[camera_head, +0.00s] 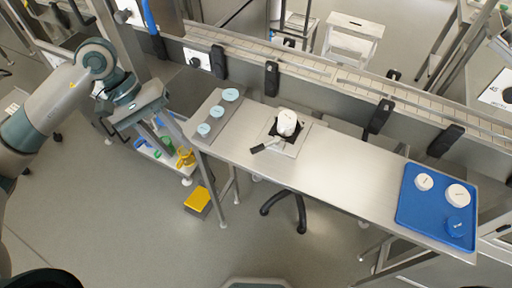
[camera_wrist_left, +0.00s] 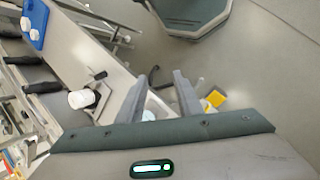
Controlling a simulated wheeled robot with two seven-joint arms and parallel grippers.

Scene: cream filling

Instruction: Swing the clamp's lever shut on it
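A white round tub (camera_head: 286,122) stands in a dark clamp on a square plate (camera_head: 292,146) at the middle of the steel table. The clamp's lever (camera_head: 267,145) has a black grip and sticks out toward the lower left, away from the tub. In the left wrist view the tub (camera_wrist_left: 80,99) and the lever (camera_wrist_left: 98,75) are left of the fingers. My left gripper (camera_head: 168,142) hangs beyond the table's left end, well apart from the clamp. Its two fingers are spread with nothing between them in the left wrist view (camera_wrist_left: 160,80). My right gripper is not visible.
Three pale blue discs (camera_head: 216,111) lie in a row at the table's left end. A blue tray (camera_head: 425,222) with white round pieces and a blue piece lies at the right end. A conveyor (camera_head: 320,78) runs behind. The table between clamp and tray is clear.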

